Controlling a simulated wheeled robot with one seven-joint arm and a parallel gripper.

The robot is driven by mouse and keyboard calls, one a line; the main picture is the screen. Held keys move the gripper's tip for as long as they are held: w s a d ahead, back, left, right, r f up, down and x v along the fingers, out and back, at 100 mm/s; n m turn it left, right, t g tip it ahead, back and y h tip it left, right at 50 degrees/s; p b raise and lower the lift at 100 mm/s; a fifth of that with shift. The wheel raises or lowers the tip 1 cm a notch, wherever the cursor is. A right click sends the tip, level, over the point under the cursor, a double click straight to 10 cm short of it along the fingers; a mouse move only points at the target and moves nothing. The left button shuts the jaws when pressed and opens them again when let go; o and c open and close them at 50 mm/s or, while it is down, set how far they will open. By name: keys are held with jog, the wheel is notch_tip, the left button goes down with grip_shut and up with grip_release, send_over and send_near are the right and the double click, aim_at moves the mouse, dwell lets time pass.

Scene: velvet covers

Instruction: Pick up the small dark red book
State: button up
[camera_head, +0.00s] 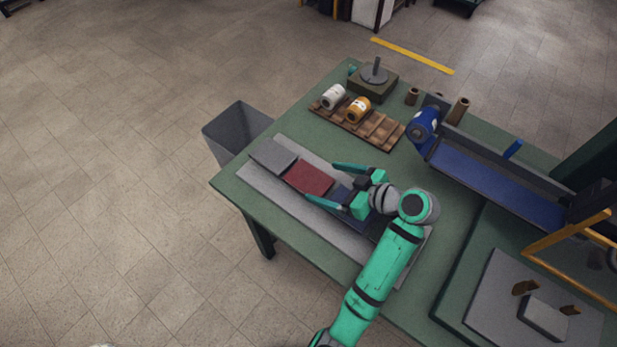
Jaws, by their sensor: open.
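The small dark red book (308,178) lies flat on a grey strip (262,196) on the green table, between a grey book and a dark blue one. My gripper (320,182) is open, its two teal fingers spread and pointing left. One finger is by the book's upper right side and the other by its lower right corner. Whether the fingers touch the book or are above it I cannot tell. The gripper and wrist hide part of the dark blue book (343,193).
A grey book (272,155) lies left of the red one. Behind are a wooden pallet (378,137) with a white roll (333,96) and an orange roll (357,110). A blue conveyor (495,187) stands right. A grey bin (236,130) stands off the table's left edge.

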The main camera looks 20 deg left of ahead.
aim_at(310, 179)
jog(key=shift+a+f, duration=0.15)
jog(key=shift+f, duration=0.4)
jog(key=x, duration=0.3)
jog(key=shift+a+f, duration=0.2)
jog(key=shift+a, duration=0.1)
jog(key=shift+w+a+f, duration=0.25)
jog(key=shift+a, duration=0.25)
jog(key=shift+w+d, duration=0.1)
jog(key=shift+w, duration=0.05)
jog(key=c, duration=0.8)
jog(key=shift+a, duration=0.25)
jog(key=c, duration=0.4)
jog(key=shift+d, duration=0.1)
